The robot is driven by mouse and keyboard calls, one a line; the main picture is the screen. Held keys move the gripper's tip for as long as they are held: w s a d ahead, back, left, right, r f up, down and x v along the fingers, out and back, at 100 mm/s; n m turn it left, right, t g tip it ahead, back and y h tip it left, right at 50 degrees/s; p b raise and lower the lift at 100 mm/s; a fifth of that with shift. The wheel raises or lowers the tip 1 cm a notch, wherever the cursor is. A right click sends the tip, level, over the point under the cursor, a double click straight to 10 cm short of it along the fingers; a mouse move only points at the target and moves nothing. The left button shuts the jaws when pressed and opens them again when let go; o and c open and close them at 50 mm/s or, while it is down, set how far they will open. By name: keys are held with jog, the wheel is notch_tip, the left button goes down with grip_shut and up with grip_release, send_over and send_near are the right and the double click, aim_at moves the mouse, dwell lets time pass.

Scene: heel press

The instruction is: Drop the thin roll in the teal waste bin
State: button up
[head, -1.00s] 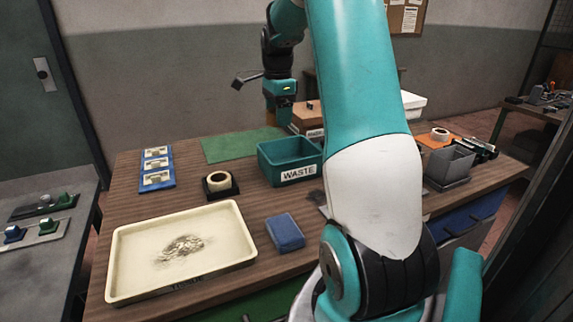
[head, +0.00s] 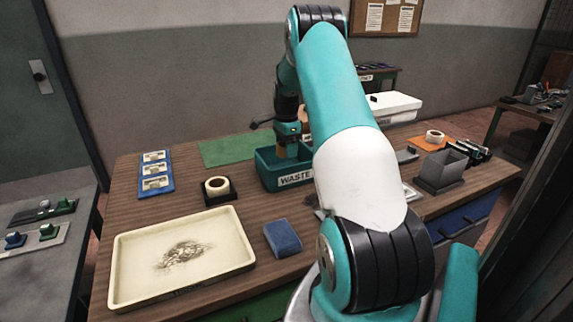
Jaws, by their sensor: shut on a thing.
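The teal waste bin (head: 294,181), labelled WASTE, stands at the back middle of the wooden table, partly hidden by my arm. My gripper (head: 291,147) points down at the bin, its lower end at or just inside the opening. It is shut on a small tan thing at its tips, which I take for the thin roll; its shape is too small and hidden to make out. Another roll (head: 217,186) sits on a black holder left of the bin. A further pale roll (head: 435,136) lies on an orange mat at the back right.
A cream tray (head: 130,296) with a dark smudge fills the front left. A blue block (head: 283,238) lies right of it. A blue rack (head: 156,184) and green mat (head: 228,151) are behind. A grey open box (head: 443,168) and a white box (head: 391,106) are to the right.

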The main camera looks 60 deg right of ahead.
notch_tip(320, 180, down, 8)
jog(key=shift+r+p, duration=0.2)
jog(key=shift+p, duration=0.45)
jog(key=shift+f, duration=0.15)
jog(key=o, duration=0.9)
